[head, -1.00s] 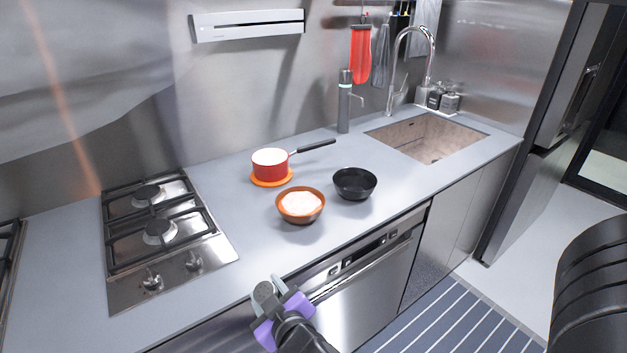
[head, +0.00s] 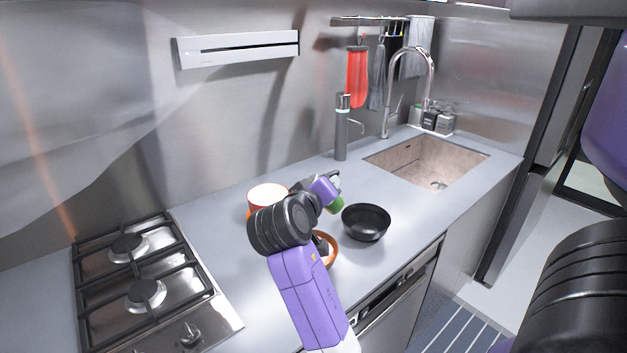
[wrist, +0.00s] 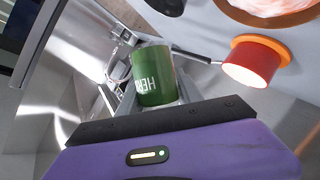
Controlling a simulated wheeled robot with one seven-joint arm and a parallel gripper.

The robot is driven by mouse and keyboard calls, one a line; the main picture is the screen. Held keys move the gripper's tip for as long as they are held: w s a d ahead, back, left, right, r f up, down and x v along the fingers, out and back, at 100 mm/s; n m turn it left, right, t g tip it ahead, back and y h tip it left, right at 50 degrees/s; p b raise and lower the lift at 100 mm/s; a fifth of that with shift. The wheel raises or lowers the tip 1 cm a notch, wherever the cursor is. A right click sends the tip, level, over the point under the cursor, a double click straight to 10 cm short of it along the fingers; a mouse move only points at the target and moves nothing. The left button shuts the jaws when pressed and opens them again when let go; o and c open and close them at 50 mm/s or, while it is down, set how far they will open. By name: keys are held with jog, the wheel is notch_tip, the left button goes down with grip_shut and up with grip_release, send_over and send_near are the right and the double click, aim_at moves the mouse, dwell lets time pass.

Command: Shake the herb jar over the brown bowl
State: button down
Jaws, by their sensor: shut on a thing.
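The green herb jar (wrist: 153,76), with white lettering, is between the jaws of my gripper (head: 327,190); the gripper is shut on it. In the head view only a small green part of the jar (head: 335,205) shows, above the counter near the gap between the brown and black bowls. The brown bowl (head: 331,243) stands on the counter, mostly hidden behind my arm. In the wrist view its rim (wrist: 233,12) and pale contents are cut off at the top edge. I cannot tell whether the jar is right above the bowl.
A black bowl (head: 366,223) stands right of the brown bowl. A red pan (head: 268,194) is behind my arm; the wrist view shows the pan (wrist: 250,64) on an orange mat. The hob (head: 145,290) is at left, the sink (head: 430,165) at back right.

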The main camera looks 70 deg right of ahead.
jog(key=shift+s+d+f+n+g+h+p, duration=0.25)
jog(key=shift+n+g+h, duration=0.4)
jog(key=shift+n, duration=1.2)
jog(key=shift+s+f+n+g+h+p, duration=0.3)
jog(key=shift+n+h, duration=0.6)
jog(key=shift+n, duration=1)
jog(key=shift+s+d+f+n+g+h+p, duration=0.15)
jog(key=shift+n+g+h+p, duration=0.35)
jog(key=shift+n, duration=1.35)
jog(key=shift+w+h, duration=0.1)
jog(key=shift+h, duration=0.15)
